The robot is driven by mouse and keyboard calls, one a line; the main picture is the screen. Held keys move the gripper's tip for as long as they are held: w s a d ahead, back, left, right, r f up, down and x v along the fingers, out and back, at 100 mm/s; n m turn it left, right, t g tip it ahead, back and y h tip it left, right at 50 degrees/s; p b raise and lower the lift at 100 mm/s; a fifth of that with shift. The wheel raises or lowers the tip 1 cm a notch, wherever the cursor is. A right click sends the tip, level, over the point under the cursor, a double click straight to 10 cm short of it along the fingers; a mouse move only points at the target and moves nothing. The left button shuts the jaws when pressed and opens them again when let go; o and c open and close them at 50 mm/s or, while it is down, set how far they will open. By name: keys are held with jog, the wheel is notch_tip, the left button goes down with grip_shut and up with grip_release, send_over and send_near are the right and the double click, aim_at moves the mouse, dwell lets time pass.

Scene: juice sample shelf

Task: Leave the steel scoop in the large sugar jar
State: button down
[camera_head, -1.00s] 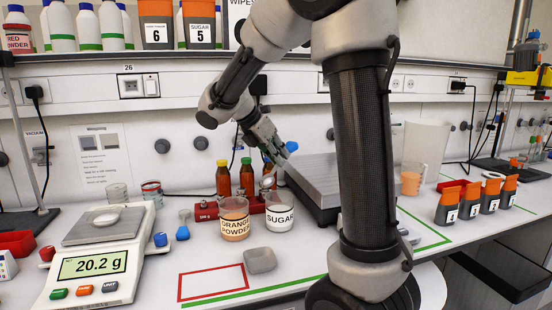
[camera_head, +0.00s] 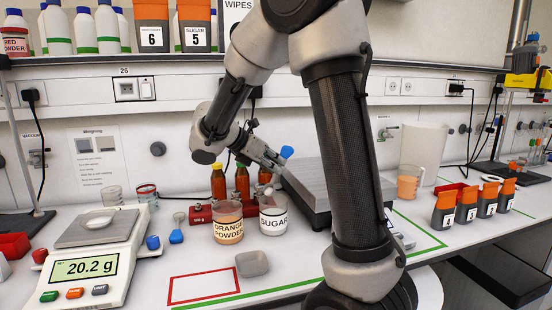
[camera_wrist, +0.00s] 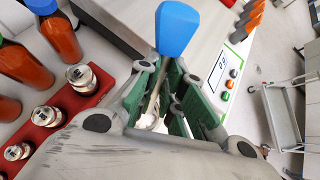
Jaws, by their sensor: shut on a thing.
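My gripper (camera_head: 276,164) is shut on the steel scoop, seen by its blue handle (camera_head: 287,152) above the fingers. In the wrist view the handle (camera_wrist: 178,30) rises tilted from between the green finger pads, with the steel shank (camera_wrist: 155,98) running down between them. The large sugar jar (camera_head: 274,222), clear with a SUGAR label and white contents, stands upright on the bench below my gripper. White shows past the shank in the wrist view. The scoop's bowl is hidden, so I cannot tell whether it is inside the jar.
An orange powder jar (camera_head: 228,228) stands close left of the sugar jar. A red rack (camera_head: 200,215) with amber bottles (camera_head: 218,181) is behind. A grey dish (camera_head: 252,264) lies in front. A scale (camera_head: 85,270) reads 20.2 g.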

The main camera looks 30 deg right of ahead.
jog(key=shift+h, duration=0.7)
jog(key=shift+s+a+f, duration=0.1)
jog(key=shift+a+f, duration=0.15)
jog(key=shift+f, duration=0.9)
jog(key=shift+s+a+f, duration=0.1)
jog(key=shift+a+f, duration=0.15)
jog(key=shift+f, duration=0.85)
jog(key=shift+w+f, duration=0.1)
jog(key=shift+f, duration=2.2)
jog(key=c, duration=1.5)
grip_release()
jog(key=shift+o, duration=0.2)
send_near(265, 191)
jog(key=shift+d+f, duration=0.2)
jog(key=shift+d, duration=0.25)
